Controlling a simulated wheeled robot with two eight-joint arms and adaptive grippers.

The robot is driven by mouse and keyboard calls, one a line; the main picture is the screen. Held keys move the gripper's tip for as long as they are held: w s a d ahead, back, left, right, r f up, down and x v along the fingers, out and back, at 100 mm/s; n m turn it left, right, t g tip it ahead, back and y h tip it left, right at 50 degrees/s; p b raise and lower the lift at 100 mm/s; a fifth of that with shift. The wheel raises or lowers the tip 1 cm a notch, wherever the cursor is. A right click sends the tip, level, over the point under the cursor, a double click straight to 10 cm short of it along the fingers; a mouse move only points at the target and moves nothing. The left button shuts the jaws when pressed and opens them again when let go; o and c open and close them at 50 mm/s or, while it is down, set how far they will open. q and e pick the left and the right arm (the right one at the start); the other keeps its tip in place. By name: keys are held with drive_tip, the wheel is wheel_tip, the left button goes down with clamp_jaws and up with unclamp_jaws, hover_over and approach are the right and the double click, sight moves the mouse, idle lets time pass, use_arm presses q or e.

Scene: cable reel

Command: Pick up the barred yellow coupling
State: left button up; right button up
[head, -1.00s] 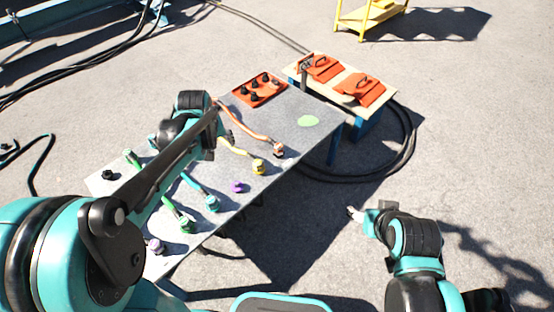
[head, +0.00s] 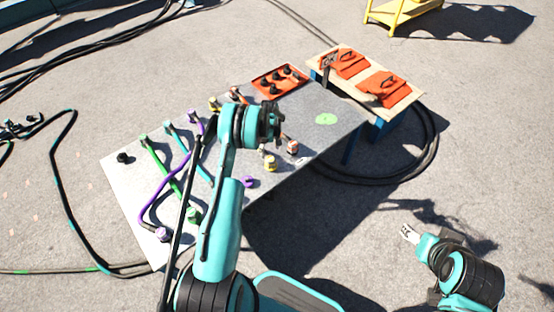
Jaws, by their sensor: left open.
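A yellow coupling (head: 270,163) stands near the right long edge of the grey table (head: 335,103). Another yellow coupling (head: 214,104) sits near the far left edge, beside my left wrist. I cannot make out bars on either at this size. My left gripper (head: 275,122) is open and empty above the table, up and slightly right of the nearer yellow coupling and apart from it. My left arm hides most of the yellow cable between the two. My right gripper (head: 409,232) is off the table at the right, over the ground; its jaw opening is unclear.
An orange tray (head: 279,79) with black pieces lies at the far end. A wooden bench (head: 397,101) with orange covers stands beyond. A light green disc (head: 326,119) has clear table around it.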

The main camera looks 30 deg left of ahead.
sight(270, 158)
use_arm(q)
wheel_tip(270, 158, down, 7)
drive_tip(key=b, duration=0.3)
drive_tip(key=shift+w+a+f+b, duration=0.1)
drive_tip(key=shift+a+f+b, duration=0.05)
drive_tip(key=shift+b, duration=0.15)
drive_tip(key=shift+c, duration=1.3)
drive_tip(key=c, duration=1.1)
